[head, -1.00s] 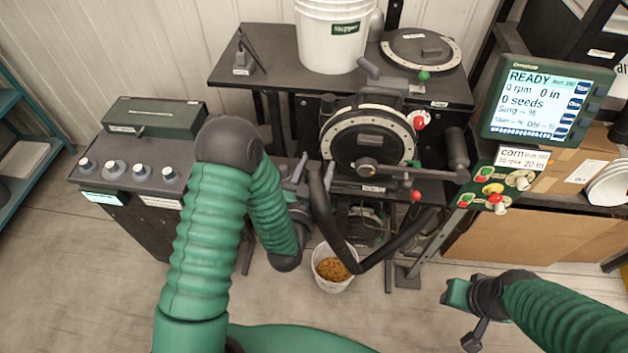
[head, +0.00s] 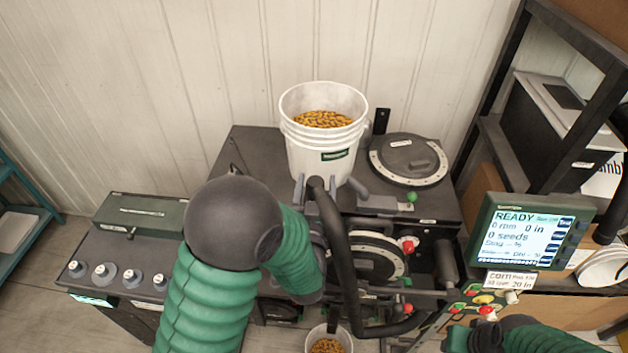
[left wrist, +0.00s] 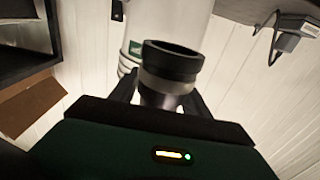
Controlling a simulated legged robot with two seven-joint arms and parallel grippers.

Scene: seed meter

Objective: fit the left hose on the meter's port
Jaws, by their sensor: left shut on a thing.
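My left gripper (head: 316,185) is shut on the upper end of a black hose (head: 340,245), raised in front of the white bucket. The hose hangs down from it and bends right near the stand's foot. In the left wrist view the hose's dark open cuff (left wrist: 172,60) stands between the fingers, pointing away from me. The meter (head: 378,262), a round dark housing with a white ring, is right of my left forearm and partly hidden by the hose. A grey stub (head: 357,188) shows right of the gripper; I cannot tell if it is the port. My right gripper (head: 457,338) is at the bottom edge, partly cut off.
A white bucket of seed (head: 322,150) stands on the dark bench top behind. A lidded round unit (head: 408,158) is right of it. The monitor (head: 515,235) stands at right. A small seed cup (head: 328,342) is below. A knobbed panel (head: 115,270) is at left.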

